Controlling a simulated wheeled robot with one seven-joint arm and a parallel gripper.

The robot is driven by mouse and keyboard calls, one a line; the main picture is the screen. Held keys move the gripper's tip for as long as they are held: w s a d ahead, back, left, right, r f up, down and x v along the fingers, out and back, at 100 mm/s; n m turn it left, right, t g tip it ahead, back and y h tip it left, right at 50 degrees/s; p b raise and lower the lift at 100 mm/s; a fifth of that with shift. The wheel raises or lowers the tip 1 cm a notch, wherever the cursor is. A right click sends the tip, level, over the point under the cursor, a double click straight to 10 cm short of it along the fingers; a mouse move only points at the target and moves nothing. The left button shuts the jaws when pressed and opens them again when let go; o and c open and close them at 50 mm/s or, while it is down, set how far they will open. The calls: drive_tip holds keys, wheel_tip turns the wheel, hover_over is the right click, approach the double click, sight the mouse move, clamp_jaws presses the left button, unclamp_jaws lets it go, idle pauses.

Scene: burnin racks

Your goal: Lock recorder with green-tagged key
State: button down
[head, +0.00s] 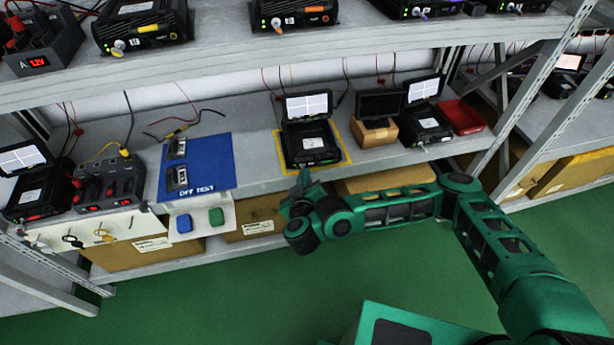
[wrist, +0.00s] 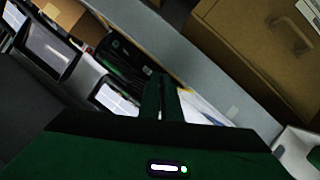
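A black recorder (head: 312,143) with a raised lit screen stands inside a yellow outline on the middle shelf. A green tag-like piece (head: 216,216) is on a white panel at the shelf front, beside a blue one (head: 183,223); I cannot make out a key on it. A green thing also shows at the lower right edge of the wrist view (wrist: 314,157). My gripper (head: 305,176) is just in front of the shelf edge below the recorder. In the wrist view its two fingers (wrist: 162,98) are together, with no key visible between them. The recorder's lock is not discernible.
Black and yellow keys (head: 104,235) hang at the left shelf front. A blue mat (head: 205,160) holds two small devices. A cardboard box (head: 374,133), another recorder (head: 426,125) and a red case (head: 461,116) stand to the right. The upper shelf (head: 220,57) overhangs. The green floor is clear.

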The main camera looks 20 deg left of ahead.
drive_tip(key=shift+a+n, duration=0.15)
drive_tip(key=shift+n, duration=0.25)
drive_tip(key=shift+r+t, duration=0.1)
drive_tip(key=shift+t, duration=0.2)
drive_tip(key=c, duration=2)
unclamp_jaws()
